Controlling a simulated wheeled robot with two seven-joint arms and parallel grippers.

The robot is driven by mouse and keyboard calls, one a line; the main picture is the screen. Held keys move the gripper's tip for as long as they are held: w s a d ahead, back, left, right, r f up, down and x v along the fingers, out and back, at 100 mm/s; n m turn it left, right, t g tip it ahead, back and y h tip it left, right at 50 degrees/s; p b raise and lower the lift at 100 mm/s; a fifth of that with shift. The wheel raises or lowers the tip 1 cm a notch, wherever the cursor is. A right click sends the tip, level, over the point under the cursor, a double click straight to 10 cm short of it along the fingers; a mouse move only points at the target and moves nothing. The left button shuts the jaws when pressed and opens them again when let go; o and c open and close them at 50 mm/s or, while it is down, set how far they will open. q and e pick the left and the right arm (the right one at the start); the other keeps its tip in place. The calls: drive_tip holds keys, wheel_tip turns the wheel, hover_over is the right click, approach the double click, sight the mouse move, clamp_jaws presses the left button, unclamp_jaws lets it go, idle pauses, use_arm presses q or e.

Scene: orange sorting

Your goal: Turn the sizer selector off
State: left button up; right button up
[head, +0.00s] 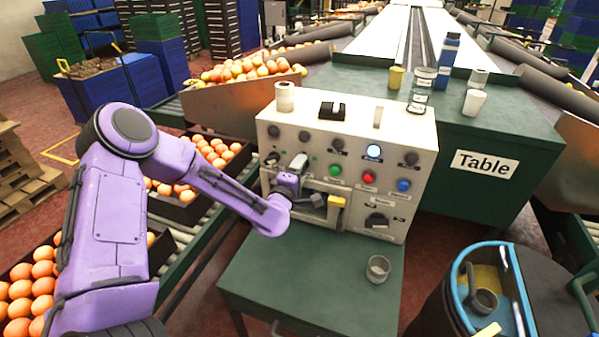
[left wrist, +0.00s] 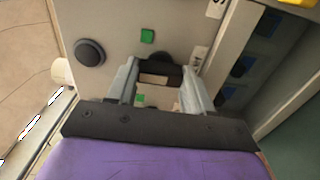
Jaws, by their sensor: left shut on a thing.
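The control panel (head: 345,135) is a cream box with black knobs, coloured buttons and small labels I cannot read clearly. My left gripper (head: 302,178) is at its lower left front. In the left wrist view my left gripper (left wrist: 160,88) has its two grey fingers on either side of a black knob (left wrist: 158,70) and is shut on it. The head view hides this knob behind the gripper. I cannot read whether it is the sizer selector or where it points. A larger black rotary switch (head: 376,220) sits at the panel's lower right. My right gripper is not in view.
Another black knob (left wrist: 90,52) is left of the held one. A green bench (head: 300,270) with a small cup (head: 378,268) stands below. Orange crates (head: 185,208) flank my arm. A blue-rimmed bin (head: 460,262) stands right.

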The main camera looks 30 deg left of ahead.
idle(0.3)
use_arm(q)
drive_tip(key=o, duration=1)
drive_tip(key=shift+o, duration=0.2)
drive_tip(key=b+v, duration=0.1)
drive_tip(key=v, duration=0.9)
drive_tip(key=shift+s, duration=0.35)
drive_tip(key=shift+f, duration=0.1)
